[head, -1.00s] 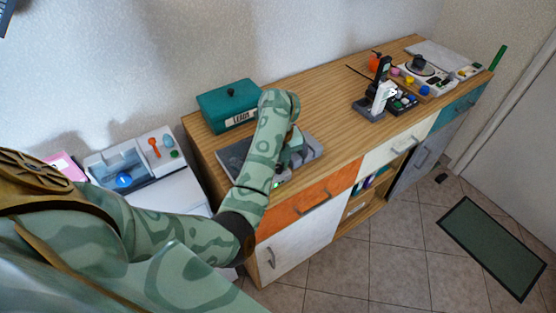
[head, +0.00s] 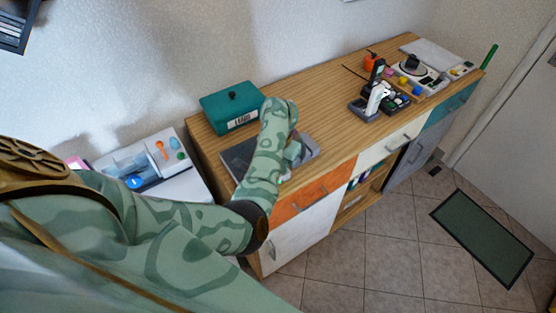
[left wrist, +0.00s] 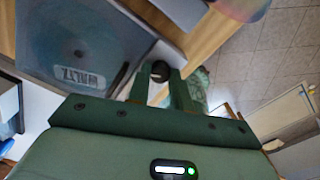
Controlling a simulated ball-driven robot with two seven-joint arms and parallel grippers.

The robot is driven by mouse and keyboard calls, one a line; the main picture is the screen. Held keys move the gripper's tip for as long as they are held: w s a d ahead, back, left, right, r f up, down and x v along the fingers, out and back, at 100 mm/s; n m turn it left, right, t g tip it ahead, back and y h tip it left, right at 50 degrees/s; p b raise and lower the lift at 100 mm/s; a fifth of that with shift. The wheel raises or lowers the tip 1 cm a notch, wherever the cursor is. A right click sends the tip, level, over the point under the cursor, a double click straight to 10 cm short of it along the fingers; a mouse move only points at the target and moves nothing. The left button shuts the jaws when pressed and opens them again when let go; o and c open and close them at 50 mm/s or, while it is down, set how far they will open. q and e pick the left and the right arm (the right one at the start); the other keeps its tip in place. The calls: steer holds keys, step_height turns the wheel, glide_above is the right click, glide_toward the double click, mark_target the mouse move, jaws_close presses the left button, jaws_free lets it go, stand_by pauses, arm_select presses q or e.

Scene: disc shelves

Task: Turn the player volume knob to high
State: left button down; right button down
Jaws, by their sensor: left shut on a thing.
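The player (head: 238,158) is a flat dark grey slab on the wooden sideboard, partly hidden behind my left arm. In the left wrist view its grey-blue top (left wrist: 85,38) shows a disc with a label reading WALTZ. A round dark knob (left wrist: 161,70) sits at the player's corner, between the two fingers of my left gripper (left wrist: 164,88), which is shut on it. In the head view my left gripper (head: 291,158) points down at the player's right end, and the knob is hidden there. The knob's setting cannot be read. My right gripper is not in view.
A teal box (head: 222,112) with a label stands behind the player. A small stand (head: 372,103) and several coloured items are farther right on the sideboard (head: 325,112). A white unit with a tray (head: 150,165) is at the left. A dark mat (head: 482,235) lies on the floor.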

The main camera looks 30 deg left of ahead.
arm_select(q)
steer(key=m+p, duration=0.1)
steer(key=m, duration=0.1)
steer(key=m+p, duration=0.1)
steer(key=shift+r+m, duration=0.2)
steer(key=shift+m, duration=0.2)
steer(key=m+p, duration=0.2)
steer(key=m, duration=0.1)
steer(key=shift+w+m, duration=0.1)
steer(key=shift+m, duration=0.2)
steer(key=m+p, duration=0.3)
steer(key=m, duration=0.3)
steer(key=m+p, duration=0.2)
steer(key=m, duration=0.3)
steer(key=shift+m, duration=0.4)
steer(key=m+p, duration=0.2)
steer(key=m, duration=0.3)
steer(key=shift+f, duration=0.1)
steer(key=shift+m, duration=0.4)
steer(key=c, duration=1.3)
jaws_free()
steer(key=shift+o, duration=0.2)
